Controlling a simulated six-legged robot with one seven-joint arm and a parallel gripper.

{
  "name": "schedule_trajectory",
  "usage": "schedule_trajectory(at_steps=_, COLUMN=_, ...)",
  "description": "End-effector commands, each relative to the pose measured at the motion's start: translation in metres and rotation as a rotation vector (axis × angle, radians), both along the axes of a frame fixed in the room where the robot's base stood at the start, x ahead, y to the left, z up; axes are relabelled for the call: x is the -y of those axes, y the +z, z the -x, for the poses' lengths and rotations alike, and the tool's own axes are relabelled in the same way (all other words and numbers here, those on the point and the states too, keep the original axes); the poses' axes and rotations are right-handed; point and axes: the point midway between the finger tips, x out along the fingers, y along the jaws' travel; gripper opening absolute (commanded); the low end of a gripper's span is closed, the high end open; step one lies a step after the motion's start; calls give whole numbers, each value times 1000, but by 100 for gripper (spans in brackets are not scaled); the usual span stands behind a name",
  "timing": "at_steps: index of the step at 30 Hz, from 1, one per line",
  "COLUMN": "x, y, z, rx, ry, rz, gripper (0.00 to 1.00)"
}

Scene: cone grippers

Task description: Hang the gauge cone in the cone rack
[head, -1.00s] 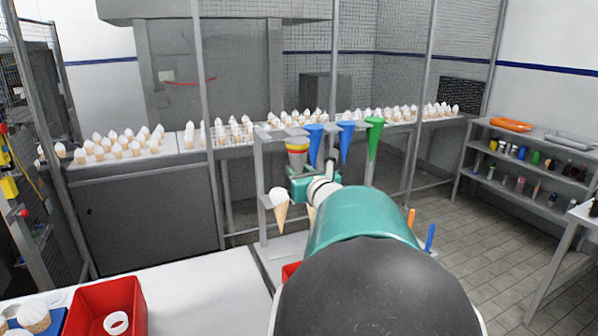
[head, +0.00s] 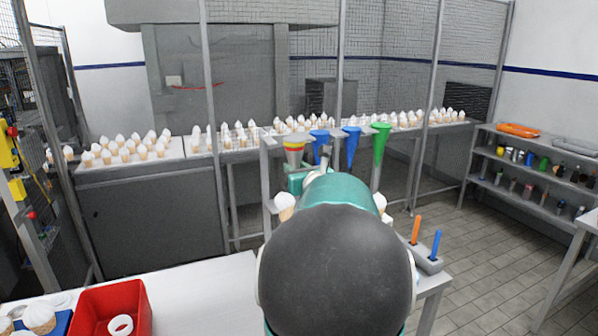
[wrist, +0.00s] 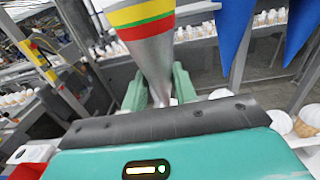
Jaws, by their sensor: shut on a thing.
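The gauge cone (head: 293,152) is grey metal with red, yellow and green bands. It hangs point down at the left end of the cone rack (head: 266,165), close to the top bar. My gripper (wrist: 160,92) is shut on its narrow lower part, as the wrist view shows, with the banded gauge cone (wrist: 150,48) rising above the fingers. Two blue cones (head: 352,148) and a green cone (head: 381,145) hang to its right in the rack. I cannot tell whether the gauge cone sits in a slot. My arm hides its tip in the head view.
Ice cream cones (head: 284,203) stand low at the rack, partly behind my arm. A grey holder (head: 430,264) with orange and blue tools is at right. A red bin (head: 85,322) is on the white table (head: 200,300). Shelves (head: 540,175) stand far right.

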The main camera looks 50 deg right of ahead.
Motion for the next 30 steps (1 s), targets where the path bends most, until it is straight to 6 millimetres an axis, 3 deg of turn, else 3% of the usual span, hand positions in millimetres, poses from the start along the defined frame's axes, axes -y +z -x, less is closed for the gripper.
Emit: schedule_trajectory(at_steps=30, x=6, y=-1, z=-11, rx=-1, ry=0, rz=0, gripper=9)
